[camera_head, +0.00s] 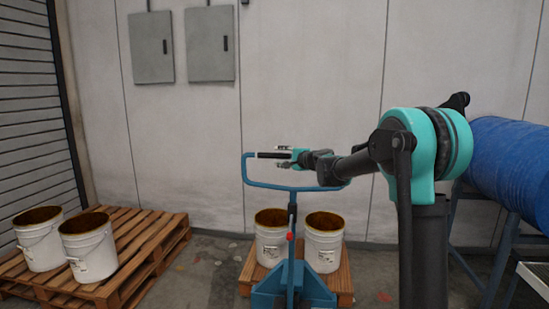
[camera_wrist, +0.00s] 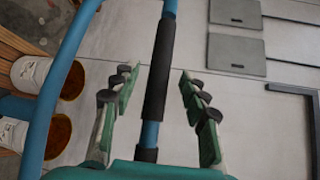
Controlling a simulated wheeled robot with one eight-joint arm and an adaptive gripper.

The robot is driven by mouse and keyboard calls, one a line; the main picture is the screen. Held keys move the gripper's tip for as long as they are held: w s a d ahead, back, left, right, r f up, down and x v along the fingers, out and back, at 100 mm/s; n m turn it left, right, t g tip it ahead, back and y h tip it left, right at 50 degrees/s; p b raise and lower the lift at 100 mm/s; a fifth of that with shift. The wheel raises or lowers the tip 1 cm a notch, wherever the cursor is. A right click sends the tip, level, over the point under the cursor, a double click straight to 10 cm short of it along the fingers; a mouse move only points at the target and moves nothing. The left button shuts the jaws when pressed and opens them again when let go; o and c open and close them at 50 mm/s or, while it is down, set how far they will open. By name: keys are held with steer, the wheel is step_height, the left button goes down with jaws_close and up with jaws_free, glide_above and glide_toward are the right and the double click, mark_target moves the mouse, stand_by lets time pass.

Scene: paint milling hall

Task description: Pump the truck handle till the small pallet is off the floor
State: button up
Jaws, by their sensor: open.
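The blue pallet truck (camera_head: 292,283) stands in the lower middle of the head view, with its upright shaft and blue loop handle (camera_head: 250,184). The handle's top bar has a black grip (camera_head: 270,155), which also shows in the wrist view (camera_wrist: 159,70). My gripper (camera_head: 283,156) is at the black grip; in the wrist view its open fingers (camera_wrist: 158,80) lie on either side of the grip, with gaps. The small wooden pallet (camera_head: 345,285) is behind the truck body and carries two white buckets (camera_head: 323,243). Its underside is largely hidden, so I cannot tell its height.
A larger wooden pallet (camera_head: 150,225) with two white buckets (camera_head: 89,247) lies at the left. A blue drum (camera_head: 510,165) rests on a blue stand (camera_head: 475,262) at the right. Grey wall boxes (camera_head: 210,45) hang behind. Bare floor shows between the pallets.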

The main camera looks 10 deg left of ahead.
mark_target(277, 156)
steer(key=shift+x, duration=2.1)
jaws_close()
steer(key=shift+s, duration=0.1)
